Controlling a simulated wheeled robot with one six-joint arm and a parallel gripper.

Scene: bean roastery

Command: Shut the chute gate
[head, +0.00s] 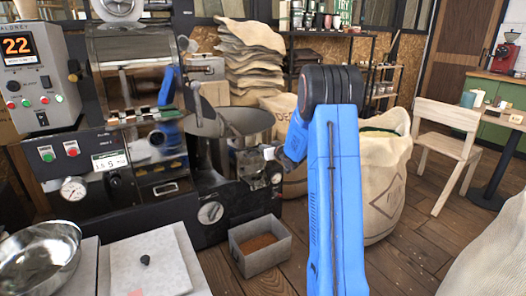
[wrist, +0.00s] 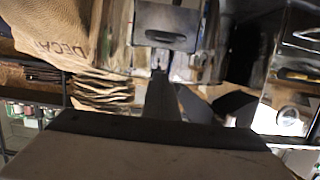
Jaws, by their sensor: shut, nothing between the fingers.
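The chute is at the front of the round cooling pan (head: 250,122) on the roaster, largely hidden behind my gripper in the head view. My gripper (head: 262,165) is at the pan's front right side, at the end of my blue arm. In the wrist view a grey metal plate with a dark slot (wrist: 167,27) is just ahead of the fingertips; it looks like part of the chute or its gate. My gripper (wrist: 159,76) is shut and holds nothing. I cannot tell whether it touches the plate, or how far the gate is open.
A grey bin (head: 262,262) with brown beans stands on the floor below the pan. The roaster's front panel (head: 110,165) is at left. A large open sack (head: 385,195) stands right of my arm. A wooden chair (head: 448,135) is farther right, with bare floor before it.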

